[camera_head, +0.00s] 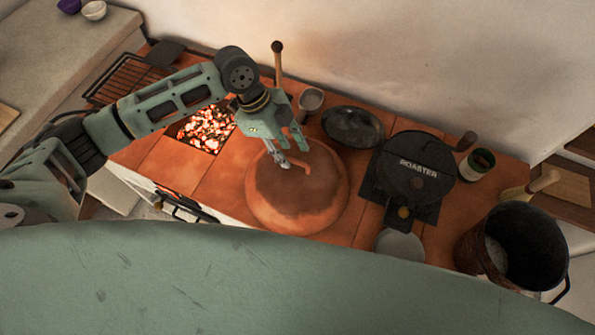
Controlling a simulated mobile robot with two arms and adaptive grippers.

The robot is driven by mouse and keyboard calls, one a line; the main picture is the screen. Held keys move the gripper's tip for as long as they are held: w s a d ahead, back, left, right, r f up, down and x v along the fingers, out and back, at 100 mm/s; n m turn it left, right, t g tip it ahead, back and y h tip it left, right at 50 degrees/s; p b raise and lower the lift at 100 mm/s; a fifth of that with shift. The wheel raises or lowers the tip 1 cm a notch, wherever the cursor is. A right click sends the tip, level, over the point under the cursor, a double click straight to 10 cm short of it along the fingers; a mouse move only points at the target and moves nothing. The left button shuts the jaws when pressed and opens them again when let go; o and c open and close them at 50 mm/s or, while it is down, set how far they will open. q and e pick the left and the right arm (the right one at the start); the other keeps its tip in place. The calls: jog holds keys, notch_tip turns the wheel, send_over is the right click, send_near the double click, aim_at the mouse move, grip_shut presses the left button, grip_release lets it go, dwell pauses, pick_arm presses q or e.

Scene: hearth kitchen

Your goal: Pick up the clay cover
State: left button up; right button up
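The clay cover (268,207) is a wide, round, reddish-brown dome with a sooty darker top. It sits on the orange tiled hearth top in the middle of the head view. A curved clay handle (296,184) shows on its top. My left gripper (294,157) is over the far part of the cover, pointing down, close to the handle. Its two fingers are apart and I see nothing held between them. Whether a fingertip touches the handle cannot be told. My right gripper is not in view.
Glowing coals (207,128) lie in an opening left of the cover. A metal cup (311,100), a dark lid (353,126) and a black roaster (414,170) stand behind and to the right. A dark bucket (480,245) is at the right. A wall runs behind.

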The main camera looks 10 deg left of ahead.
aim_at(297, 160)
pick_arm(q)
jog(key=x, duration=0.2)
jog(key=shift+d+f+p, duration=0.15)
jog(key=shift+d+p, duration=0.25)
jog(key=shift+x, duration=0.8)
jog(key=shift+w+a, duration=0.1)
jog(key=shift+w, duration=0.05)
jog(key=c, duration=0.5)
grip_shut()
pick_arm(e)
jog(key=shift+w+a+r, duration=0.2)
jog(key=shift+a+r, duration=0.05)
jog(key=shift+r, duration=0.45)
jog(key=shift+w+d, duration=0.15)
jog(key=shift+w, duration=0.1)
